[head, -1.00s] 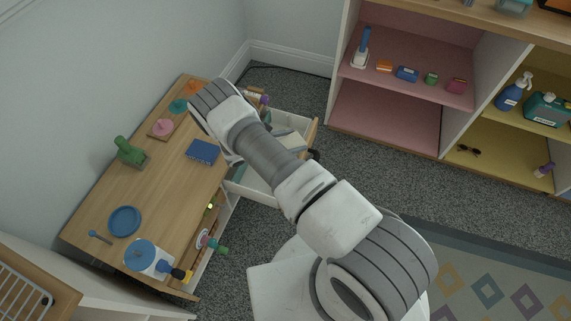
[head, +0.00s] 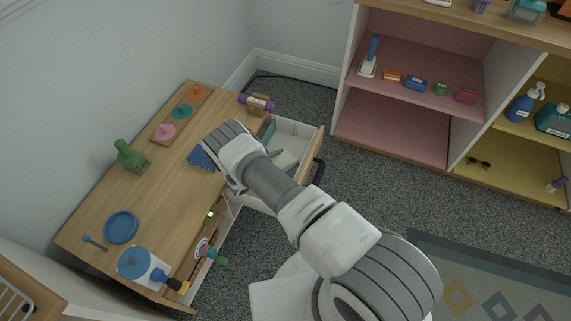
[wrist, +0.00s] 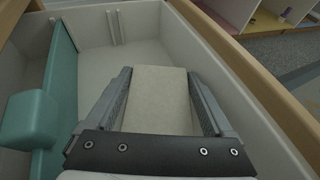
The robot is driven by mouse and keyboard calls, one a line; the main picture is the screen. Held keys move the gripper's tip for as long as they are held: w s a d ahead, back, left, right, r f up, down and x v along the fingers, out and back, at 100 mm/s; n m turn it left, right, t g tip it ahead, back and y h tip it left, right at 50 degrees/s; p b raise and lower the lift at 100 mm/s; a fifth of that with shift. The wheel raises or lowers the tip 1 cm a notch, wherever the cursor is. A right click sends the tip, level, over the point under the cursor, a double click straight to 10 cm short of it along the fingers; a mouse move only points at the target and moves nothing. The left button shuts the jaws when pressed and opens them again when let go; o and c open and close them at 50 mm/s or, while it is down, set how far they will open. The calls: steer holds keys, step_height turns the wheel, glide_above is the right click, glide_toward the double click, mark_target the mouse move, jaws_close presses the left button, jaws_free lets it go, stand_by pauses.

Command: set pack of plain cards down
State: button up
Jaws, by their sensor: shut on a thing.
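My gripper (wrist: 160,105) is shut on the pack of plain cards (wrist: 158,95), a pale cream block between its two fingers in the wrist view. The pack is inside or just above the open white drawer (wrist: 138,62); I cannot tell whether it touches the drawer floor. In the head view my arm hides the gripper and most of the pack. The open drawer (head: 296,128) shows there beyond my arm, at the right end of the wooden desk.
A teal item (wrist: 50,105) stands along the drawer's left side, close to the left finger. The drawer's wooden front (wrist: 245,75) is on the right. On the desk (head: 135,185) are a blue notebook (head: 199,159), a green object (head: 128,156) and a blue plate (head: 121,227).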

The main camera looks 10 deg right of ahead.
steer(key=shift+f, duration=0.95)
steer(key=shift+r, duration=0.1)
steer(key=o, duration=1.2)
